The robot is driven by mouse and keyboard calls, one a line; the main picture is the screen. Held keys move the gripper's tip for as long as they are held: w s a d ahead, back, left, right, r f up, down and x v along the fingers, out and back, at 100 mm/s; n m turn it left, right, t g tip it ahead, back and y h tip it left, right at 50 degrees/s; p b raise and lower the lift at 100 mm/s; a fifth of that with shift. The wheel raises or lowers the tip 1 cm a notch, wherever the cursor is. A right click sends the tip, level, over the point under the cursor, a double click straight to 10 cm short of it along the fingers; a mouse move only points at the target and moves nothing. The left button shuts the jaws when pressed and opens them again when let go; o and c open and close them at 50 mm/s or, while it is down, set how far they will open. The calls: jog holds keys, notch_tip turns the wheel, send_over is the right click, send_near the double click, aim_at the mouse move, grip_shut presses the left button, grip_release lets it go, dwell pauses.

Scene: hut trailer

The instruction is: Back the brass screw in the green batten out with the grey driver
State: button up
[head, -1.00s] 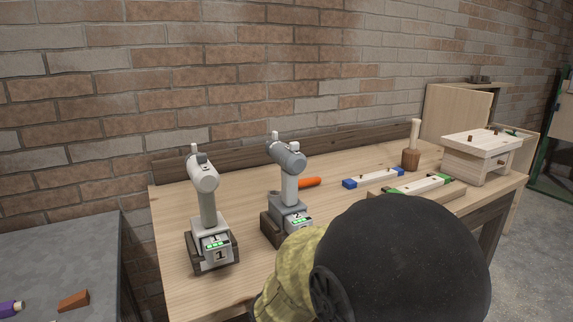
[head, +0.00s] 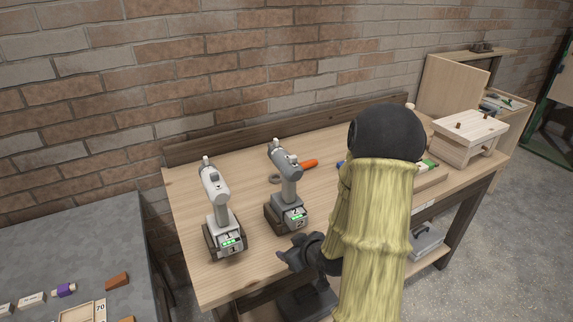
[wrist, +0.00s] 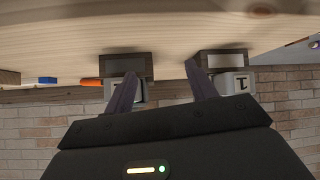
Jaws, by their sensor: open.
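The grey driver (head: 289,190), marked 2, stands upright in a dark wooden dock at the middle of the bench. In the wrist view, which is upside down, its lower end (wrist: 143,92) shows partly behind one finger. My gripper (head: 288,252) is open and empty, in front of the grey driver and apart from it. Its two spread fingers (wrist: 160,72) point towards the docks in the wrist view. The green batten (head: 431,163) lies at the right of the bench, mostly hidden behind my arm. Its brass screw cannot be made out.
A white driver (head: 217,200), marked 1, stands in its own dock left of the grey one. An orange handle (head: 304,163) lies behind. A grey table (head: 60,255) with small items is at the left.

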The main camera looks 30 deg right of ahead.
jog(key=s+d+r+m+t+p, duration=0.1)
jog(key=d+r+m+t, duration=0.1)
jog(key=d+r+t, duration=0.4)
jog(key=shift+s+d+m+t+h+p, duration=0.3)
jog(key=shift+s+d+t+p, duration=0.1)
jog(key=shift+t, duration=0.6)
jog(key=shift+w+r, duration=0.1)
